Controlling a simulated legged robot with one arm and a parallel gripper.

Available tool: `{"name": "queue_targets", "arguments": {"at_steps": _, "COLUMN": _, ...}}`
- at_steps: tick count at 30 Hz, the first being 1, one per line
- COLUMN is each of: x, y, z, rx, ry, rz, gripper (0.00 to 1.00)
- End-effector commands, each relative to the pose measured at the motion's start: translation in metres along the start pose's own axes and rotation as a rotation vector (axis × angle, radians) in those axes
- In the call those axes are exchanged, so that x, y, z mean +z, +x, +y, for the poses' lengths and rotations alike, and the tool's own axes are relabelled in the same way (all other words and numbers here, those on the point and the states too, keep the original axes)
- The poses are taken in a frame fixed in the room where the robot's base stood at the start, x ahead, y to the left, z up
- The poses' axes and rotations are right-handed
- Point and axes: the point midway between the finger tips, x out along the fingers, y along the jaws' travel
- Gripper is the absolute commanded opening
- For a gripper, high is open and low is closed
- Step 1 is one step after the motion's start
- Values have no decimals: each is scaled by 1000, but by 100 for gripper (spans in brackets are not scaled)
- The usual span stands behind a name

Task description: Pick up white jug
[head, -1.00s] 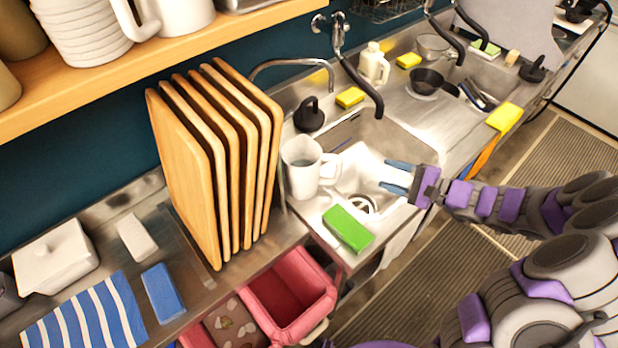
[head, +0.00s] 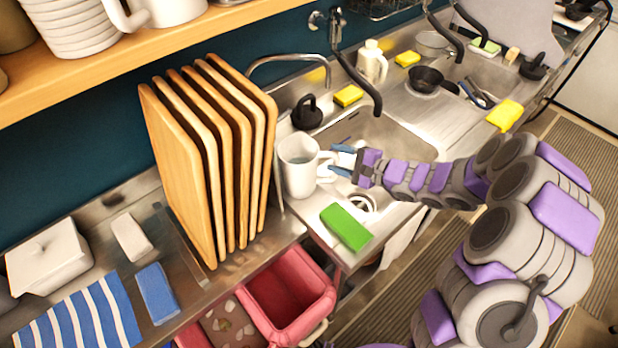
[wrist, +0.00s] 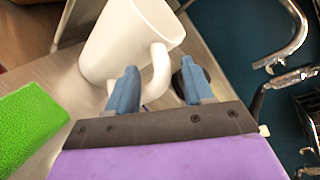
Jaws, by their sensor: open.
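The white jug (head: 299,168) stands upright on the steel counter at the left edge of the sink, its handle pointing right toward my gripper. My gripper (head: 337,161) is open, with its blue fingers at the jug's handle. In the wrist view, the jug (wrist: 125,40) is at upper left, and its handle (wrist: 158,72) shows between the two fingers of my gripper (wrist: 158,88). I cannot tell whether the fingers touch the handle.
A green sponge (head: 346,227) lies in front of the jug. Wooden boards (head: 178,175) stand close on its left. A black plunger-like object (head: 307,114) and a faucet (head: 290,60) are behind. The sink (head: 385,130) is to the right, and a red bin (head: 290,300) is below.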

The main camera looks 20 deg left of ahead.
Motion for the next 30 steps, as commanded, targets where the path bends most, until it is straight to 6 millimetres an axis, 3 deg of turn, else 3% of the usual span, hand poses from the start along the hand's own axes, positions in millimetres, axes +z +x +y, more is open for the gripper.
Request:
{"name": "queue_targets", "arguments": {"at_steps": 4, "x": 2, "y": 16, "z": 2, "rx": 4, "ry": -2, "rz": -1, "gripper": 52}}
{"name": "queue_targets", "arguments": {"at_steps": 11, "x": 0, "y": 11, "z": 0, "rx": -1, "ry": 0, "rz": -2, "gripper": 52}}
{"name": "queue_targets", "arguments": {"at_steps": 27, "x": 1, "y": 15, "z": 1, "rx": 3, "ry": 0, "rz": -1, "gripper": 2}}
{"name": "queue_targets", "arguments": {"at_steps": 30, "x": 0, "y": 15, "z": 1, "rx": 4, "ry": 0, "rz": -1, "gripper": 0}}
